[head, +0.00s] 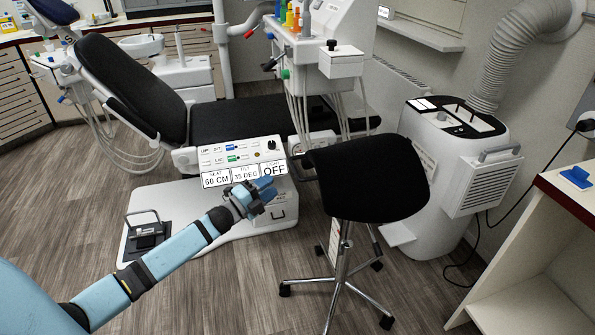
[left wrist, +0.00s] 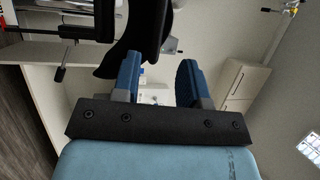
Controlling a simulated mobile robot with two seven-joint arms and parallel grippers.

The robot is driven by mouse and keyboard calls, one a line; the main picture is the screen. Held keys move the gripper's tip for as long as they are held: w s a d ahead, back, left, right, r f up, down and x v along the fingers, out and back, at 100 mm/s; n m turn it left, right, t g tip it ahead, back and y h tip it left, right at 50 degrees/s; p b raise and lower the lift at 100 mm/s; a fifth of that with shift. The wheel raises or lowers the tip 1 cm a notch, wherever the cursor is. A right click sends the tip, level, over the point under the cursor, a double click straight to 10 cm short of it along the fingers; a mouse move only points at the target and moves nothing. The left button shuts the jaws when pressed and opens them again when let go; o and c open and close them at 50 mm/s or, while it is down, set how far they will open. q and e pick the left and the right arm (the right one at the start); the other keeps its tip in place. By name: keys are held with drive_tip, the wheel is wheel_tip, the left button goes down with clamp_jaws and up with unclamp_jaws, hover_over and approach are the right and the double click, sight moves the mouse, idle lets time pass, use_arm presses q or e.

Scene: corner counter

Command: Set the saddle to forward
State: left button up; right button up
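The black saddle seat (head: 365,178) tops a stool with a chrome column and castor base, right of centre in the head view. Its front edge faces my body, and I cannot tell its set position. A white label (head: 335,240) hangs at the column below it. My left gripper (head: 264,190) is to the left of the saddle, apart from it in the picture, in front of the control box. In the left wrist view its two blue fingers (left wrist: 160,75) stand apart with nothing held between them. My right gripper is not in view.
A white control box (head: 240,155) reads SEAT 60 CM, TILT 35 DEG and OFF. The black dental chair (head: 130,85) lies behind it. A white suction unit (head: 450,175) and a red-edged counter (head: 570,200) stand at right.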

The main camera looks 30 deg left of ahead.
sight(295, 168)
use_arm(q)
drive_tip(key=x, duration=1)
drive_tip(key=shift+a+b, duration=0.1)
drive_tip(key=shift+b, duration=0.25)
drive_tip(key=shift+c, duration=0.3)
clamp_jaws()
